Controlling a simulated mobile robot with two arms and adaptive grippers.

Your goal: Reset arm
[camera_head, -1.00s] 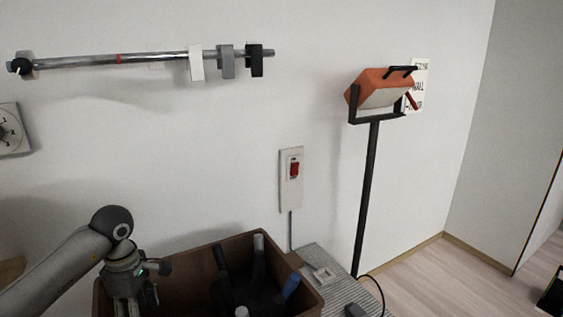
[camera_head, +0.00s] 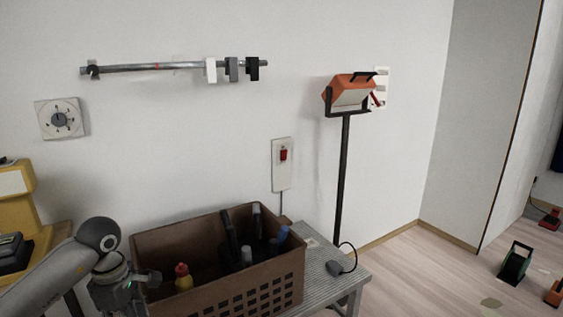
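My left arm comes in from the lower left in the head view. Its gripper (camera_head: 132,296) hangs at the bottom edge, in front of the left end of a brown crate (camera_head: 255,290). The fingers are small, dark and partly cut off, so I cannot tell whether they are open or shut. My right arm and gripper are not in view.
The crate holds bottles and a yellow bottle with a red cap (camera_head: 183,277), on a grey ribbed table (camera_head: 345,268). An orange work lamp (camera_head: 350,90) stands behind. A yellow machine (camera_head: 15,205) is at the left.

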